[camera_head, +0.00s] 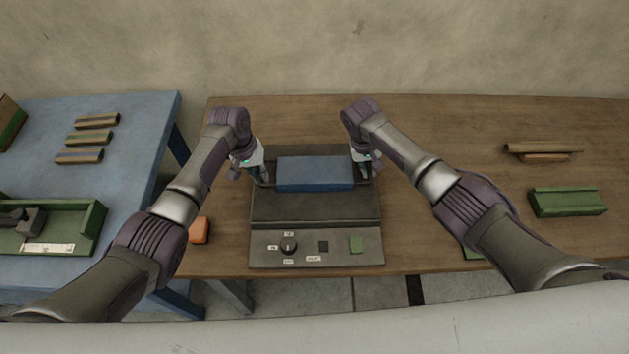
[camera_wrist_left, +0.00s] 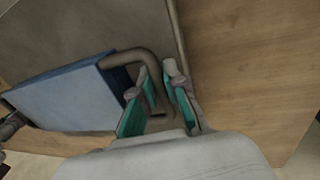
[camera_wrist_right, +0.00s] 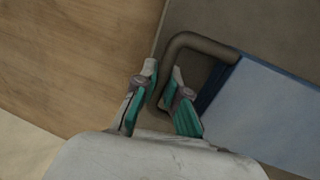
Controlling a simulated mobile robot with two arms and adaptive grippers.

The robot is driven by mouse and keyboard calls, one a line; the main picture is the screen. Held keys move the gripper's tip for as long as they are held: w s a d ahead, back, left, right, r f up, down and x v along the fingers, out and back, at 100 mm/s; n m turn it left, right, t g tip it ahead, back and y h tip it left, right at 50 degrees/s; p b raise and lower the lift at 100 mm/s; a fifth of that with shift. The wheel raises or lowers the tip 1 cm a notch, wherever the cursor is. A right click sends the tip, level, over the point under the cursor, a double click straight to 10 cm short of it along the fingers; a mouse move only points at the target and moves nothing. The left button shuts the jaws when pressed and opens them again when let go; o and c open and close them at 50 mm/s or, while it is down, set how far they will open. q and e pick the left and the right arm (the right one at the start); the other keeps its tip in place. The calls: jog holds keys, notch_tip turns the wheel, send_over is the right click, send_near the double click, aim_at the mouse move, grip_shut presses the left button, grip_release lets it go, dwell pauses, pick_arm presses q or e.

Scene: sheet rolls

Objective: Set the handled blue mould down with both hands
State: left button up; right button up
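The blue mould (camera_head: 315,173) is a flat blue block with a dark bent handle at each end. It is level over the back part of a dark grey machine (camera_head: 315,208); I cannot tell whether it touches the surface below. My left gripper (camera_head: 259,174) has its fingers closed around the left handle, which also shows in the left wrist view (camera_wrist_left: 131,56). My right gripper (camera_head: 367,172) has its fingers closed around the right handle, seen in the right wrist view (camera_wrist_right: 205,43). The fingers hide part of each handle.
The machine's front panel (camera_head: 270,259) carries a knob and a green square. An orange object (camera_head: 199,231) is left of it. A green block (camera_head: 567,202) and wooden pieces (camera_head: 543,149) lie at right. A blue table (camera_head: 130,130) with a green tray (camera_head: 92,229) stands at left.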

pick_arm(q)
jog(key=o, duration=0.4)
jog(key=shift+r, duration=0.1)
pick_arm(e)
jog(key=o, duration=0.4)
jog(key=shift+r, duration=0.15)
pick_arm(q)
jog(key=shift+r, duration=0.2)
pick_arm(e)
jog(key=shift+r, duration=0.1)
pick_arm(q)
notch_tip(320, 180, up, 11)
jog(key=a, duration=0.2)
jog(key=shift+r, duration=0.15)
pick_arm(e)
jog(key=v, duration=1.1)
jog(key=shift+a+r, duration=0.15)
jog(key=shift+r, duration=0.2)
pick_arm(q)
jog(key=shift+a, duration=0.1)
pick_arm(e)
jog(key=shift+f, duration=0.1)
